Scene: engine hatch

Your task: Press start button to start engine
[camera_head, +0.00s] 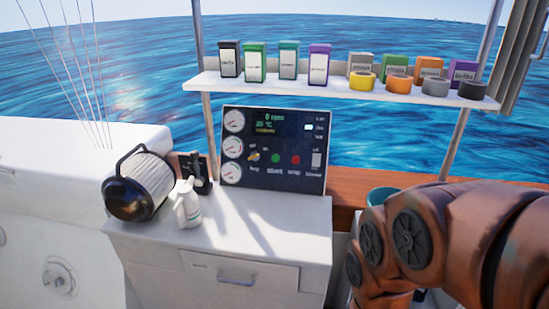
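The engine control panel (273,149) stands upright at the back of the white cabinet, with gauges down its left side and a small screen at the top reading 0 rpm. The green start button (275,158) is in its lower middle, left of the red stop button (295,160). A yellow key-like switch (254,156) is left of the green button. My orange-brown arm fills the lower right of the view, apart from the panel. My gripper is not visible in this view.
A shelf (340,88) with boxes and tape rolls runs above the panel. The countertop before the panel is clear.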

